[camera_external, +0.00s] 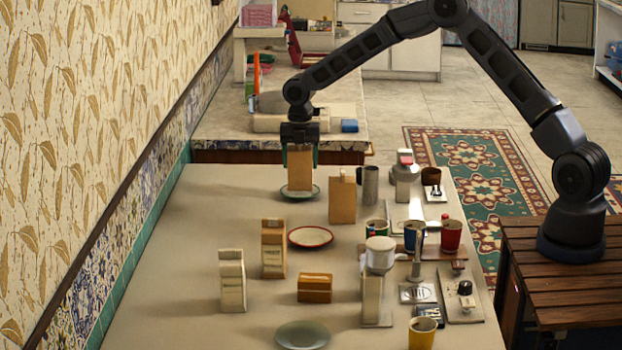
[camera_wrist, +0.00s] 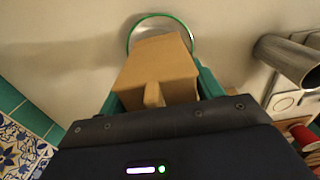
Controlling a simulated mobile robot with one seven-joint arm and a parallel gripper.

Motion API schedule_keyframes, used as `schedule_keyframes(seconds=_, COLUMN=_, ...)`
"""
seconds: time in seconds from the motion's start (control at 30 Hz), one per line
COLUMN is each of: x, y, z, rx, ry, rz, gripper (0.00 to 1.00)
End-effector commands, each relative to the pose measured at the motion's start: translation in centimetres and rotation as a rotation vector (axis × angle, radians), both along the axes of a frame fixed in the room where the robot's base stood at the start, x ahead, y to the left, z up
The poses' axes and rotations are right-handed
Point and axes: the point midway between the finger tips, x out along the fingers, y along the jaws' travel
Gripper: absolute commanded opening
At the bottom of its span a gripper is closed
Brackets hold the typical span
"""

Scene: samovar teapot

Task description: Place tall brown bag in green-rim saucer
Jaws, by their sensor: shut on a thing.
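My gripper (camera_external: 300,155) points down at the far end of the table and is shut on a tall brown bag (camera_external: 300,172). The bag is upright, right over the green-rim saucer (camera_external: 287,191). In the wrist view the bag (camera_wrist: 155,70) sits between the green fingers (camera_wrist: 158,92), and it hides much of the saucer, whose green rim (camera_wrist: 132,36) curves around its far end. I cannot tell whether the bag's bottom touches the saucer.
Another brown bag (camera_external: 342,200) stands close on the right, beside a metal cylinder (camera_external: 369,185). A red-rim saucer (camera_external: 310,237), more bags and a greenish plate (camera_external: 302,335) are nearer the camera. Cups and coffee gear line the right side. The tiled wall (camera_external: 130,230) bounds the left.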

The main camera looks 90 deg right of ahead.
Motion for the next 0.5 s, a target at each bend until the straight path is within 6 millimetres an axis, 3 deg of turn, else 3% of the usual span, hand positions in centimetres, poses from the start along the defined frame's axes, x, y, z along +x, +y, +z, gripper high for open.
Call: schedule_keyframes(seconds=0.5, x=0.03, y=-0.03, z=-0.58, rx=-0.001, ry=-0.001, rz=0.000, gripper=0.39)
